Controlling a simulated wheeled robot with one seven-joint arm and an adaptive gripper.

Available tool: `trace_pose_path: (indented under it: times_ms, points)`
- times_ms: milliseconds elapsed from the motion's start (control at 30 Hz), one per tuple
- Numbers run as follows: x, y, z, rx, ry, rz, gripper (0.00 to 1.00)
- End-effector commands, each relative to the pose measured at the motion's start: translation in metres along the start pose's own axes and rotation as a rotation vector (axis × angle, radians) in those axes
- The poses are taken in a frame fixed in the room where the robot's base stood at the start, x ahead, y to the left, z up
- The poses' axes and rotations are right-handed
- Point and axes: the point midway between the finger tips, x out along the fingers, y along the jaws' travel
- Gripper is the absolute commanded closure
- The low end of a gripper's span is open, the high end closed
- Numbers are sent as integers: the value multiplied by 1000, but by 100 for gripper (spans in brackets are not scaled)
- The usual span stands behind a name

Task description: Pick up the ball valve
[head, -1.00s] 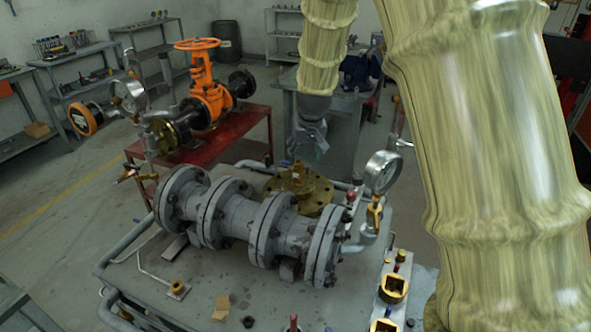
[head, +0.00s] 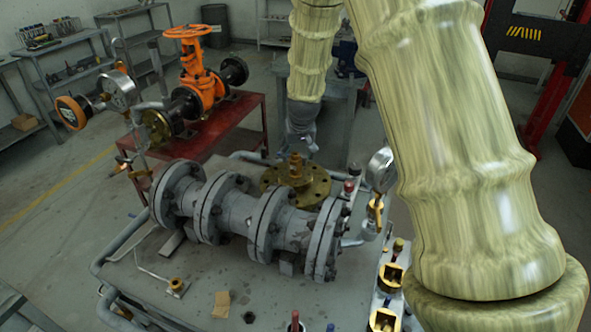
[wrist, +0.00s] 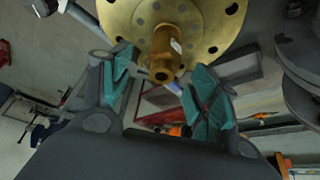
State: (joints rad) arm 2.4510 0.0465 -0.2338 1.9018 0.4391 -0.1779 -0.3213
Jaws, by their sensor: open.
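A brass round flange (head: 318,193) with an upright brass stem (head: 295,172) lies on the grey bench behind the large grey flanged pipe; I take it for the ball valve, but cannot be sure. My gripper (head: 301,138) is just above and behind the stem in the head view, its fingers small and dark there. In the wrist view, the gripper (wrist: 162,92) is open and empty, with teal pads on both fingers. The flange (wrist: 205,20) and stem (wrist: 165,45) show beyond the fingertips at the top middle, and the stem's end points toward the gap between them.
The grey flanged pipe (head: 235,215) fills the bench's middle, in front of the brass piece. A pressure gauge (head: 381,168) stands on the right. An orange gate valve (head: 205,88) is on a red table (head: 237,120) behind. Small brass fittings (head: 390,277) sit at front right.

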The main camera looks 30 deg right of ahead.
Motion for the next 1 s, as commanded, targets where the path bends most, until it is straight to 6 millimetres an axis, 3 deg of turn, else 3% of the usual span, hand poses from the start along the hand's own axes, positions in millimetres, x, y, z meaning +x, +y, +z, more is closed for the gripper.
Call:
trace_pose_path:
  times_ms: [400, 733, 767, 1000]
  points:
    - [39, -3, 4, 0, -1, -1, 39]
    - [44, -3, 4, 0, -1, -1, 39]
    - [44, -3, 4, 0, -1, -1, 41]
    - [44, -3, 4, 0, -1, -1, 85]
